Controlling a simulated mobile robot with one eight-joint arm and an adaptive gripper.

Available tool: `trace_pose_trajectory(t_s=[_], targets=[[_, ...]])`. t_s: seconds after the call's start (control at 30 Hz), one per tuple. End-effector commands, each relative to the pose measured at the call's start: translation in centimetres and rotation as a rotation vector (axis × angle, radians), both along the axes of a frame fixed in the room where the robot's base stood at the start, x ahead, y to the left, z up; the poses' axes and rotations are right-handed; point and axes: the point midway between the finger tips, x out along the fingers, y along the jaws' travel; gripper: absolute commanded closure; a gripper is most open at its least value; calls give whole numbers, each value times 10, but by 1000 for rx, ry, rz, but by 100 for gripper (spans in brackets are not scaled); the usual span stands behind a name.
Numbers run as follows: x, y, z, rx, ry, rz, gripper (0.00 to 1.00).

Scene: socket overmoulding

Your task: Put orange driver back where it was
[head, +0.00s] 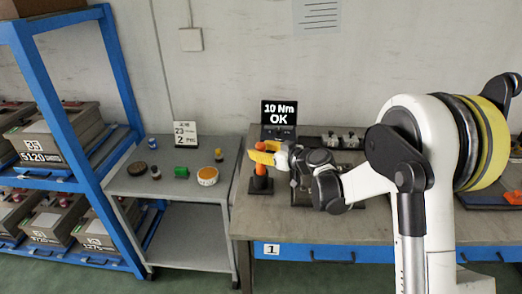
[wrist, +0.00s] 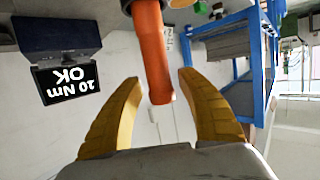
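The orange driver (head: 261,169) stands upright in a black base on the bench, in front of the torque display. In the wrist view, which is upside down, its orange handle (wrist: 152,50) runs down from the top edge. My gripper (wrist: 158,85) is open, with its yellow fingers on either side of the handle's end. Gaps show between both fingers and the handle. In the head view my gripper (head: 262,153) is at the top of the driver and partly overlaps it. The driver's tip is hidden.
The display reading "10 Nm OK" (head: 279,113) stands just behind the driver. A grey side table (head: 170,188) with small jars and a green block is to the left, beside a blue rack (head: 32,60). My arm reaches over the bench (head: 320,232).

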Motion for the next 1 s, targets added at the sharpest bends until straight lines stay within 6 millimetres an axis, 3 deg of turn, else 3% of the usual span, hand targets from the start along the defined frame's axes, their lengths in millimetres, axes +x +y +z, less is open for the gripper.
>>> trace_pose_trajectory(t_s=[0.23, 0.7, 1.0], targets=[[-9, -10, 9, 0, 0, -2, 54], [-74, -73, 37, 0, 0, -1, 54], [-84, -81, 40, -1, 7, -1, 54]])
